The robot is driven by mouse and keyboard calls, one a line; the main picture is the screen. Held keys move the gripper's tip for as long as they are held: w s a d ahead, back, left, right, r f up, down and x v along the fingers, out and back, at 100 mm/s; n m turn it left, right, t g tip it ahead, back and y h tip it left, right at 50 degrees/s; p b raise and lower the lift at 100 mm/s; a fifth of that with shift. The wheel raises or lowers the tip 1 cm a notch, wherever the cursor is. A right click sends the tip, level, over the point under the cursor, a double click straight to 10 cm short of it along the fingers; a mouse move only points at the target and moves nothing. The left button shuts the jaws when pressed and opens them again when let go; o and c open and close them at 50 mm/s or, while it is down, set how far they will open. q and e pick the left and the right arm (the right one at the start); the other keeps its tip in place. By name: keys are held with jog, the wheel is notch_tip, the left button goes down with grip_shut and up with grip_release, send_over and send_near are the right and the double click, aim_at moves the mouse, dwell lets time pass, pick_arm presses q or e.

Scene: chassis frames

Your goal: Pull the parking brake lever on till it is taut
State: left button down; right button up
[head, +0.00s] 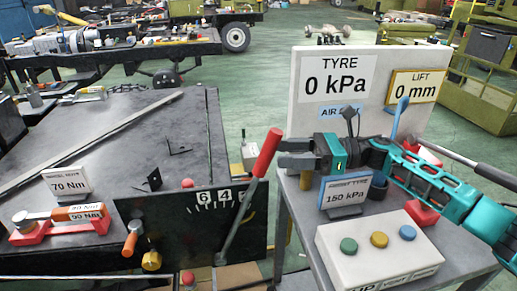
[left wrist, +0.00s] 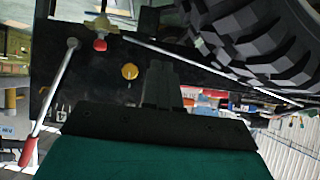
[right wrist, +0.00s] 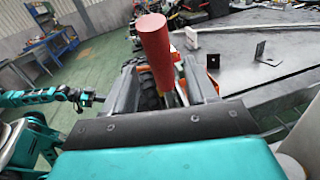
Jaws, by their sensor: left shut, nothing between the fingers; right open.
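The parking brake lever is a grey rod with a red grip (head: 265,152), leaning up and right from the dark panel (head: 185,235) at the bench front. My right gripper (head: 282,152) reaches in from the right with its fingers open at the grip. In the right wrist view the red grip (right wrist: 155,45) stands between the two spread fingers, with no clear contact. My left gripper (left wrist: 160,85) is shut and empty in its wrist view, facing the panel. The lever's red grip (left wrist: 28,152) shows there at the left, apart from it. The left gripper is not seen in the head view.
A number scale (head: 218,198) sits by the lever. A pedestal to the right carries a button box (head: 375,245), a pressure card (head: 345,190) and a tyre readout board (head: 340,85). A torque wrench (head: 75,213) lies on the bench. A large tyre (left wrist: 255,40) is near the left gripper.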

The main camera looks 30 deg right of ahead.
jog(key=p+x, duration=0.1)
jog(key=x, duration=0.5)
jog(key=shift+w+a, duration=0.2)
jog(key=shift+a, duration=0.2)
grip_shut()
